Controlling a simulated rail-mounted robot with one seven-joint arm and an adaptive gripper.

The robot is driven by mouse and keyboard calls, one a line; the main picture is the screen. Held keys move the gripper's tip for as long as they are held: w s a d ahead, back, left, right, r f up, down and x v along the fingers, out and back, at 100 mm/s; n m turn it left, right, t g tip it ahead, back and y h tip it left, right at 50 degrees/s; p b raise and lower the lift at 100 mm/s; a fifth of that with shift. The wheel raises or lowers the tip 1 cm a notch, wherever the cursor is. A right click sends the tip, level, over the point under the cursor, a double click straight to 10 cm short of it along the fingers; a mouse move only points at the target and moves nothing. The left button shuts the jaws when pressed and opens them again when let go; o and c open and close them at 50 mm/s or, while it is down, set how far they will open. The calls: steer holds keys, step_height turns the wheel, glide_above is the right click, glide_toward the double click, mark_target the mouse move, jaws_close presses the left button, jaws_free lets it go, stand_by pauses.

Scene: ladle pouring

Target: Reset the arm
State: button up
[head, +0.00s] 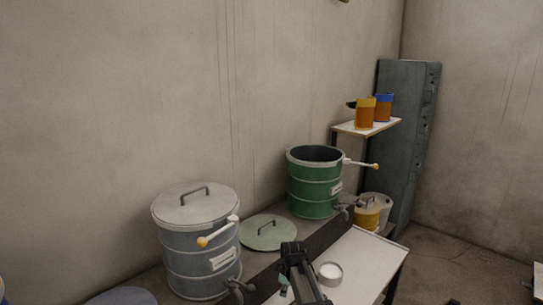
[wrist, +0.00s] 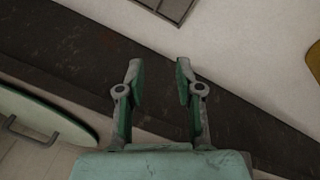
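My gripper (wrist: 158,85) is open and empty in the wrist view, its two fingers well apart over the dark edge of the ledge. In the head view my gripper (head: 291,248) is at the lower middle, between the green lid and the white table.
The green lid (head: 268,234) lies on the dark ledge between the barrels. A white cup (head: 330,273) stands on the white table (head: 365,262). Orange containers (head: 365,113) stand on a shelf (head: 349,128) by the grey cabinet (head: 413,120). Yellow and white buckets (head: 367,214) stand behind the table.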

steer(key=s+d+f+m+g, duration=0.1)
steer(key=s+d+f+m, duration=0.3)
steer(key=s, duration=0.5)
steer(key=s+d+f+m+g, duration=0.1)
steer(key=s+d+f+m, duration=0.25)
steer(key=s+m, duration=0.45)
steer(key=s+d+f+m+g, duration=0.1)
steer(key=s+d+f+m, duration=0.3)
steer(key=s, duration=0.7)
steer(key=s+f+g, duration=0.2)
steer(key=s+f, duration=0.3)
steer(key=s, duration=0.4)
steer(key=s+f+g, duration=0.2)
steer(key=s+f, duration=0.4)
steer(key=s, duration=0.3)
steer(key=s+f+n+g, duration=0.1)
steer(key=s+f+g, duration=0.1)
steer(key=s+f, duration=0.4)
steer(key=s, duration=0.3)
steer(key=shift+s+d+h, duration=0.2)
steer(key=shift+s+h, duration=0.2)
